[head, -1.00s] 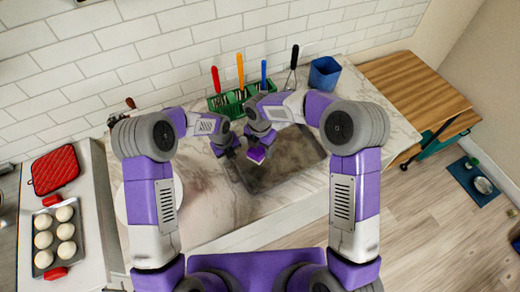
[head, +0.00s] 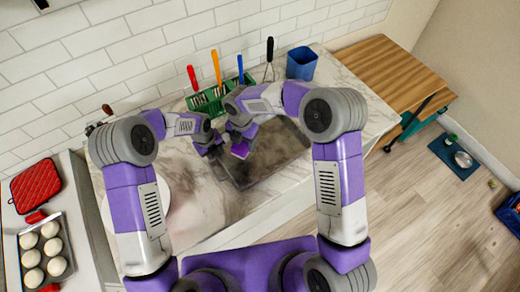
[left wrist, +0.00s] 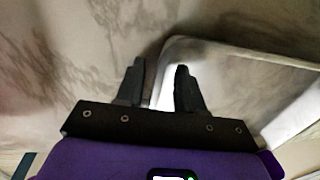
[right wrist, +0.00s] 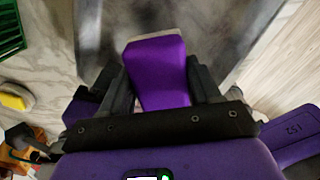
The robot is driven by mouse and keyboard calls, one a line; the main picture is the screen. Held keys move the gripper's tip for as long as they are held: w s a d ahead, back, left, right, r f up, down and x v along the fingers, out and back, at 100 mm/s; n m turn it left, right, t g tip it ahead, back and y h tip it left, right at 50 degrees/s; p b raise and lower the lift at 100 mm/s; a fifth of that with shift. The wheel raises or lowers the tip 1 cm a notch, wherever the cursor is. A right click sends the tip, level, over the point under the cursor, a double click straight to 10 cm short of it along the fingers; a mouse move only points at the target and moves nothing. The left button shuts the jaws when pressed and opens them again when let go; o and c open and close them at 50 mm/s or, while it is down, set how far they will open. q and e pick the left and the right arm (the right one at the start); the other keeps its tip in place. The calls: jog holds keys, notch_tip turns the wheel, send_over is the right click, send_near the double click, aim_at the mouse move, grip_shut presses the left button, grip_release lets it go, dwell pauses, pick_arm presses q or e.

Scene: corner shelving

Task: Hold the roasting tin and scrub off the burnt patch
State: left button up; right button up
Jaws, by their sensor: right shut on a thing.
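The grey roasting tin (head: 262,180) lies on the marble counter, with a dark brownish burnt patch (head: 282,148) on its floor. My left gripper (head: 212,150) is at the tin's left edge. In the left wrist view its two fingers (left wrist: 160,82) stand apart with the tin's pale rim (left wrist: 172,60) beside and between them; contact is unclear. My right gripper (right wrist: 158,85) is shut on a purple scrubber (right wrist: 158,72) with a pale far edge. The scrubber also shows in the head view (head: 240,150), over the tin's left part. Whether it touches the tin is unclear.
A green rack (head: 208,102) with colourful-handled tools and a blue bin (head: 301,64) stand behind the tin. A yellow sponge (right wrist: 15,97) lies on the counter's left. A tray of pale buns (head: 62,268) and a red mitt (head: 36,186) are far left. A wooden worktop (head: 385,75) is right.

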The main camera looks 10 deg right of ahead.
pick_arm(q)
notch_tip(320, 180, up, 12)
jog(key=a, duration=0.1)
jog(key=shift+s+a, duration=0.25)
jog(key=shift+s, duration=0.1)
jog(key=shift+f, duration=0.15)
